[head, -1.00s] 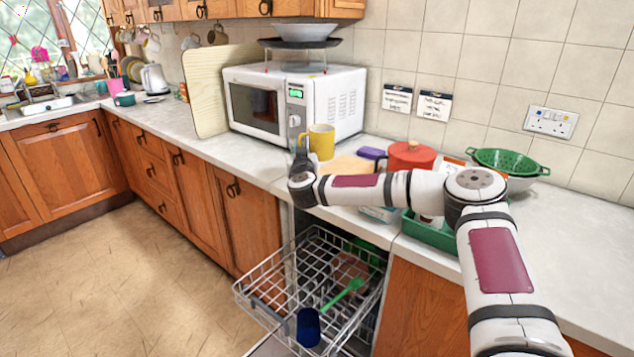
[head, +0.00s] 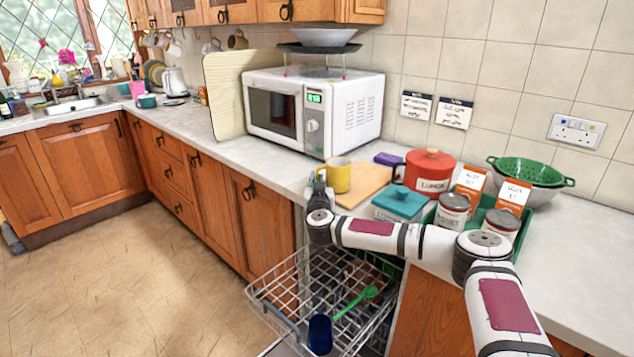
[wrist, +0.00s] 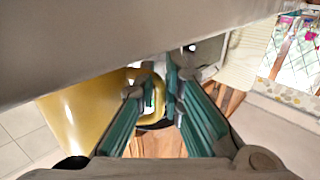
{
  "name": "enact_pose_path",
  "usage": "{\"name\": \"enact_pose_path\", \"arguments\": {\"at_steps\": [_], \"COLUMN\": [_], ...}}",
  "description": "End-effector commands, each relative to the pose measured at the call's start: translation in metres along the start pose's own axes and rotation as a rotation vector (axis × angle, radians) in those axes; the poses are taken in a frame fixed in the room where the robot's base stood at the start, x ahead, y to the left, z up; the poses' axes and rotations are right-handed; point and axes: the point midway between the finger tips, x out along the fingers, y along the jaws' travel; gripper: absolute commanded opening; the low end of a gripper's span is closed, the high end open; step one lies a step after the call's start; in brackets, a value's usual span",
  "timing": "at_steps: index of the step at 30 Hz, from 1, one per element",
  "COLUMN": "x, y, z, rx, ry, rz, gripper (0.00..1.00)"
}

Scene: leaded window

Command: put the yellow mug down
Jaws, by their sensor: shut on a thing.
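The yellow mug (head: 340,175) is upright at the near left part of the wooden board (head: 364,186) in the head view. I cannot tell whether its base touches the board or is just above it. My gripper (head: 318,187) is at the mug's left side, shut on it. In the wrist view the mug (wrist: 85,112) fills the left, and my gripper (wrist: 160,88) has its teal fingers at the mug's handle. The fingertips' exact contact is partly hidden.
The white microwave (head: 352,112) stands behind the mug. A teal-lidded box (head: 400,204), a red pot (head: 430,172) and canisters (head: 452,213) are to its right. The pulled-out dishwasher rack (head: 290,283) is below the counter's front edge. The counter (head: 270,165) left of the mug is clear.

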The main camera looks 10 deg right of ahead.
Motion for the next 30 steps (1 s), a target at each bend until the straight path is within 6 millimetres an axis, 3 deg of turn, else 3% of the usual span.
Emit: {"name": "enact_pose_path", "arguments": {"at_steps": [4,5,7,20,30], "x": [0.0,0.0,0.0,-0.007,-0.072], "y": [0.0,0.0,0.0,0.0,0.0], "z": [0.001,0.002,0.002,-0.001,-0.002], "rx": [-0.002,0.0,0.0,-0.001,-0.003], "ry": [0.001,0.0,-0.001,0.0,0.0], "rz": [0.0,0.0,0.0,-0.001,-0.002], "gripper": [0.0,0.15,0.29,0.29,0.29]}}
